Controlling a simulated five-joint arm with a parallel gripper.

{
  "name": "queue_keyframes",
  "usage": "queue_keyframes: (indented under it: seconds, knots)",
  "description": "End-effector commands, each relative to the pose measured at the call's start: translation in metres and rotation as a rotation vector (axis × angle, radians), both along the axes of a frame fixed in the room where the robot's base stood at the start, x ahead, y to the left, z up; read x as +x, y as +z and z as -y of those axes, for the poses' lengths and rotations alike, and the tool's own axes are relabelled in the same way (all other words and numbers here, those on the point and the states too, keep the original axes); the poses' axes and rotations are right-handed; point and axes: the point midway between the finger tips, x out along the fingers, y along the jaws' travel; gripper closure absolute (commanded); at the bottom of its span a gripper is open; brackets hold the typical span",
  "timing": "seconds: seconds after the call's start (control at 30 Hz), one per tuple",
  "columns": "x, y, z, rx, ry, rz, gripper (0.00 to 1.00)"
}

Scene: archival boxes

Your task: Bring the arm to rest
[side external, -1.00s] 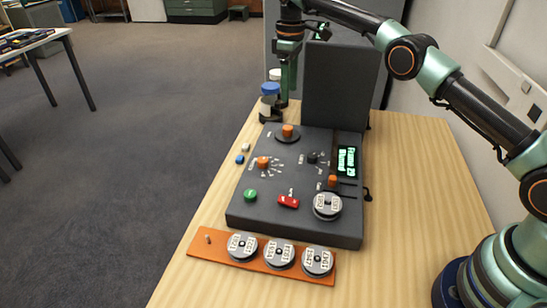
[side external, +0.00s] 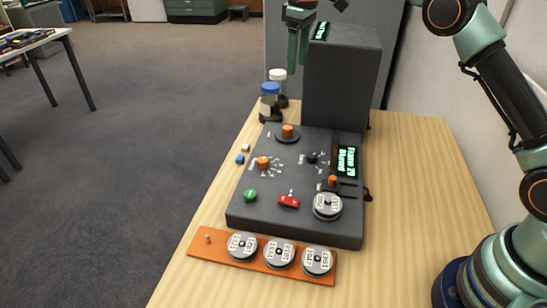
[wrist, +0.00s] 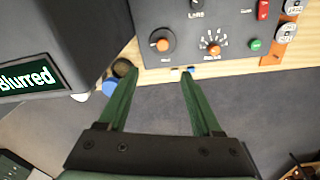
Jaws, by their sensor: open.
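My gripper (side external: 297,68) hangs fingers-down in the side view, raised beside the left edge of the tall dark block (side external: 340,85). Its two green fingers are apart with nothing between them, as the wrist view also shows (wrist: 158,72). The fingers overlook the grey floor and the edge of the wooden table (side external: 420,170). My upper arm links run out of the top of the side view.
A dark console (side external: 240,212) with knobs and a lit display (side external: 347,161) stands before the block. A blue-lidded jar (side external: 269,89) and a white-lidded jar (side external: 278,75) stand left of the block. An orange strip (side external: 217,247) holds several labelled discs in front.

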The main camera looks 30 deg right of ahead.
Motion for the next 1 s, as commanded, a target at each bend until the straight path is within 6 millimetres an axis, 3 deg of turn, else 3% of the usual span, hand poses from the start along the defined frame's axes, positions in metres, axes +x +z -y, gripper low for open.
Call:
queue_keyframes:
  seconds: [0.03, 0.2, 0.5, 0.77, 1.0]
  knots:
    - [-0.008, 0.014, 0.002, 0.003, -0.021, 0.020, 0.34]
    - [-0.036, 0.043, 0.007, 0.014, -0.095, 0.077, 0.34]
    - [-0.103, 0.071, 0.015, 0.042, -0.224, 0.178, 0.34]
    - [-0.172, 0.066, 0.020, 0.075, -0.333, 0.264, 0.34]
    - [-0.233, 0.038, 0.024, 0.111, -0.432, 0.341, 0.34]
